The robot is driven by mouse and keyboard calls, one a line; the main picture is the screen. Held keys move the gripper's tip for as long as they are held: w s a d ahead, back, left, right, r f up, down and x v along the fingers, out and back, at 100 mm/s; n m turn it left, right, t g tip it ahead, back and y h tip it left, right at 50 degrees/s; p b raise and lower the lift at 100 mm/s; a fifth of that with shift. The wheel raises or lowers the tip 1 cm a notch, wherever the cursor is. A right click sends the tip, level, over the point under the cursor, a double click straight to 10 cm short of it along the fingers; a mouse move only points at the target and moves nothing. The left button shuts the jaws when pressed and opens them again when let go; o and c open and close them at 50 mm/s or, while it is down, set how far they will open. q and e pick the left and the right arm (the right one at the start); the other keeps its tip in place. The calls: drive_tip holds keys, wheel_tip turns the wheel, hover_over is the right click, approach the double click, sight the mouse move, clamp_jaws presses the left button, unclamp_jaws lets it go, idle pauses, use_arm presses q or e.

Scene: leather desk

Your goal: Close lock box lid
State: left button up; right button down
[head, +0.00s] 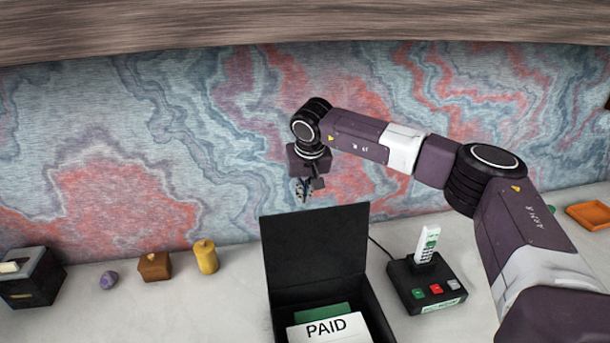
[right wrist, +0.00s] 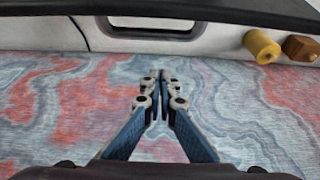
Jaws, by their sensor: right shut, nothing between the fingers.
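The black lock box (head: 377,315) stands on the desk in the head view, its front cut off by the picture's lower edge. Its lid (head: 315,245) stands open, roughly upright, at the back of the box. A dark edge, apparently the lid (right wrist: 240,12), crosses the top of the right wrist view. My right gripper (head: 304,190) points down just above and behind the lid's top edge, near the wall. In the right wrist view the fingers (right wrist: 160,82) are together and empty, apart from the dark edge. My left gripper is not in view.
A PAID card (head: 326,330) and a green piece (head: 322,312) lie inside the box. A yellow candle (head: 206,257), brown block (head: 155,266) and purple egg (head: 109,280) sit left. The patterned wall (head: 130,150) rises behind.

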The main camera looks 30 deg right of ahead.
drive_tip(key=s, duration=0.1)
drive_tip(key=s+p, duration=0.1)
drive_tip(key=s+a, duration=0.1)
drive_tip(key=shift+s+r, duration=0.3)
drive_tip(key=shift+s, duration=0.1)
